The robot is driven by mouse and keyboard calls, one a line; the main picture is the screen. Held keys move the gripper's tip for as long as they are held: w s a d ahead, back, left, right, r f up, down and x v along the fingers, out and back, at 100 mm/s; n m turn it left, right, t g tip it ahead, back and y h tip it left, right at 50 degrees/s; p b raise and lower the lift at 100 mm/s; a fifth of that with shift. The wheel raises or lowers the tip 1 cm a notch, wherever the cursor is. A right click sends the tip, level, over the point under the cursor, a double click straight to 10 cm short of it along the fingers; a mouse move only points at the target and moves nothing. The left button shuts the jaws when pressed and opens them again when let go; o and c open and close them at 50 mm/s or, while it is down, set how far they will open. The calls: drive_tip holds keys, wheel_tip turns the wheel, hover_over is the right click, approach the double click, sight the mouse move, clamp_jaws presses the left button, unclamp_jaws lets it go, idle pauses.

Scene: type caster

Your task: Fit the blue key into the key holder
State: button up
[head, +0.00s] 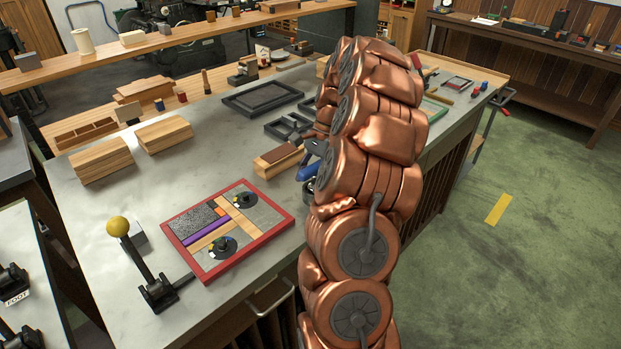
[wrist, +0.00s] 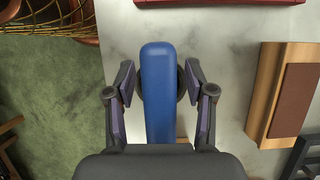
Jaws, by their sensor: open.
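The blue key (wrist: 158,75) lies lengthwise between the two fingers of my gripper (wrist: 158,88) in the wrist view; a slim gap shows on each side. In the head view a bit of blue key (head: 308,171) shows at the bench's front edge, left of my arm, which hides the rest. My gripper (head: 309,150) is mostly hidden there too, open around the key. A dark round piece (wrist: 181,86) shows behind the key; I cannot tell whether it is the key holder or whether the key touches it.
A red frame (head: 206,280) with blocks and two dark round pieces lies on the bench to the left. A wooden block with a brown top (head: 277,160) stands close by the gripper. A yellow-knobbed lever (head: 118,227) stands further left. Grey trays (head: 264,96) lie behind.

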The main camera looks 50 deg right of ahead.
sight(314, 165)
drive_tip(key=shift+r, duration=0.1)
drive_tip(key=shift+v, duration=3.65)
drive_tip(key=s+a+r+n+g+h, duration=0.15)
drive_tip(key=a+n, duration=0.35)
drive_tip(key=a, duration=0.7)
drive_tip(key=s+a+r+n, duration=0.2)
drive_tip(key=a+n, duration=0.3)
drive_tip(key=a, duration=0.7)
drive_tip(key=s+a+f+n+h, duration=0.1)
drive_tip(key=s+a+f+n, duration=0.2)
drive_tip(key=s, duration=0.7)
drive_tip(key=s+a+f+n+h, duration=0.2)
drive_tip(key=s+a+n, duration=0.3)
drive_tip(key=s, duration=0.5)
drive_tip(key=shift+s+a+f, duration=0.15)
drive_tip(key=shift+a+f, duration=0.55)
drive_tip(key=shift+a, duration=0.25)
